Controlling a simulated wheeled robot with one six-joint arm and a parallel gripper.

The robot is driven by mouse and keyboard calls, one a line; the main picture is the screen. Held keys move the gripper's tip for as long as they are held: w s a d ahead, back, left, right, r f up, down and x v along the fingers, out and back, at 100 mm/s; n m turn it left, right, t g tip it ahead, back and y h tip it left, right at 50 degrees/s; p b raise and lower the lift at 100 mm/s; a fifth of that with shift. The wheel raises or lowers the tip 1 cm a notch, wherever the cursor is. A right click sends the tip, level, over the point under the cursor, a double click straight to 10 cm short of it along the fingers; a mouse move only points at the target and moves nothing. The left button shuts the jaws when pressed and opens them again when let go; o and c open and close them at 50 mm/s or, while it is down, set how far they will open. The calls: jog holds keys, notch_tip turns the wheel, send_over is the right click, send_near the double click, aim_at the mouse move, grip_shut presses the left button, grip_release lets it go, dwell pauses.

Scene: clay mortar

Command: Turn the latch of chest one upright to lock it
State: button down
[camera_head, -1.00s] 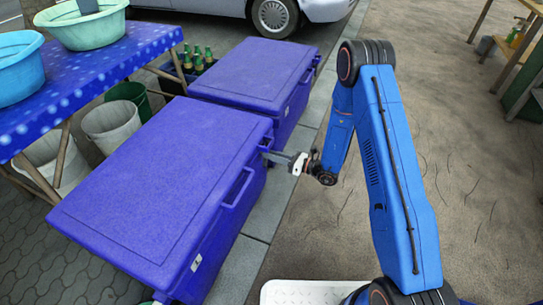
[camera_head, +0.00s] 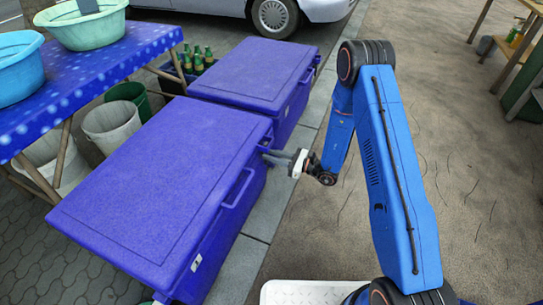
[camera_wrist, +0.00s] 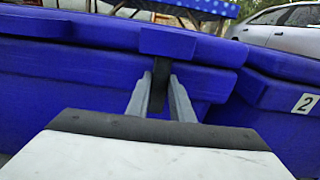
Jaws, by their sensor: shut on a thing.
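Chest one (camera_head: 160,180) is the nearer blue chest with a closed lid in the head view; its front wall fills the left and middle of the wrist view (camera_wrist: 60,75). Its latch (camera_wrist: 160,72) is a dark narrow bar below a blue block on the lid edge. The bar looks about upright in the wrist view. My gripper (camera_head: 270,156) reaches the chest's front near its far end. In the wrist view its two grey fingers (camera_wrist: 160,88) are shut on the latch, one on each side. The fingers hide part of the latch.
A second blue chest (camera_head: 260,70) stands just beyond; its number 2 label (camera_wrist: 305,103) shows in the wrist view. A patterned table (camera_head: 100,60) with basins stands at left. Bins and a bottle crate sit behind the chests. Open pavement (camera_head: 470,190) lies right of my arm.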

jog(key=c, duration=1.6)
grip_release()
jog(key=shift+o, duration=0.2)
jog(key=v, duration=1.7)
jog(key=shift+d, duration=0.2)
